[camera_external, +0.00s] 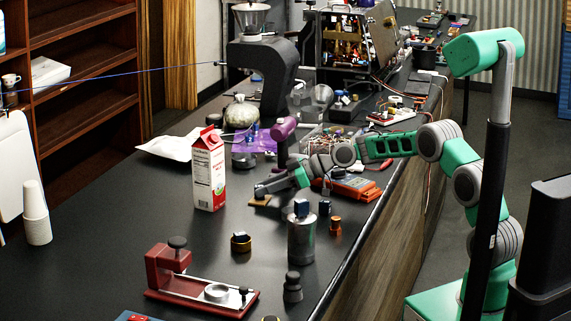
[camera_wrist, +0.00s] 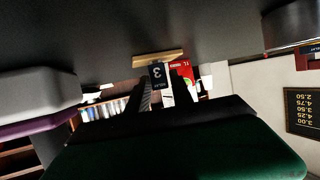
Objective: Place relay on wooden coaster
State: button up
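The relay (camera_wrist: 158,76) is a small dark block with a white "3" and lettering, in the wrist view. It sits between the two dark fingers of my gripper (camera_wrist: 160,88), which look closed on its sides. The wooden coaster (camera_wrist: 158,58) is a thin tan slab at the relay's far end; I cannot tell whether they touch. In the external view my gripper (camera_external: 262,190) is low over the coaster (camera_external: 260,202), and the relay cannot be made out there.
A red and white milk carton (camera_external: 208,172) stands left of the coaster. A red press (camera_external: 190,278) is nearer.

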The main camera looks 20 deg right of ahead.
jog(key=shift+o, duration=1.2)
jog(key=shift+r, duration=0.2)
jog(key=b+v, duration=0.1)
jog(key=v, duration=1.1)
jog(key=shift+s, duration=0.1)
